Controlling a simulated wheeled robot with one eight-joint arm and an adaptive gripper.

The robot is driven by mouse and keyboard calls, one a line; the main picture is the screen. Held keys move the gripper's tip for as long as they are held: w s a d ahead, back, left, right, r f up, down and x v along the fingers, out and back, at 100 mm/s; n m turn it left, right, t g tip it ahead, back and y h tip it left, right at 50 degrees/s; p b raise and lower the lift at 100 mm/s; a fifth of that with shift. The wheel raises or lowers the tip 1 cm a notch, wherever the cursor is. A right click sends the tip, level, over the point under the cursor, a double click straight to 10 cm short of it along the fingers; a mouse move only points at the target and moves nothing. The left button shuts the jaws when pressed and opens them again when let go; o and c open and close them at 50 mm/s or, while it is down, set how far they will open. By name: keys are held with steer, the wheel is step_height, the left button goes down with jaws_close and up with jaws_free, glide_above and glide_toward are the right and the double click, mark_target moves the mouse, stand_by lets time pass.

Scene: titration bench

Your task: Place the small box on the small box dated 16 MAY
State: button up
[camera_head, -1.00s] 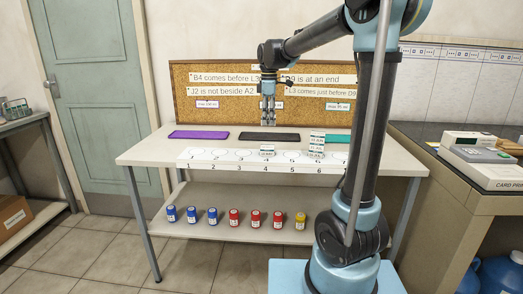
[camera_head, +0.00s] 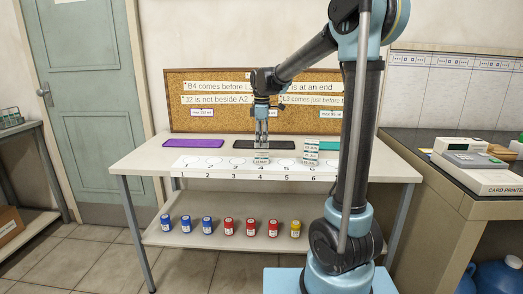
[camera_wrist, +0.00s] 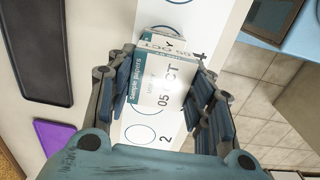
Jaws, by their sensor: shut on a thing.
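My gripper (camera_head: 262,141) points down at the white number strip, near the circle marked 4. It is shut on a small white and teal box (camera_head: 261,157). In the wrist view this box (camera_wrist: 163,85) sits between my fingers, with "Sample papers" and "05 OCT" readable on its face. I cannot tell whether it still touches the strip. A stack of similar small boxes (camera_head: 311,150) stands at circle 6, to the right of my gripper. Its labels are too small to read, so I cannot tell which box is dated 16 MAY.
The number strip (camera_head: 222,171) runs along the table's front, with empty circles left of my gripper. Purple (camera_head: 193,143), black (camera_head: 243,144) and teal (camera_head: 327,145) mats lie behind. A corkboard (camera_head: 220,118) stands at the back. Several coloured jars (camera_head: 228,227) stand on the lower shelf.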

steer(key=shift+f, duration=1.95)
steer(key=o, duration=1.1)
steer(key=shift+c, duration=0.2)
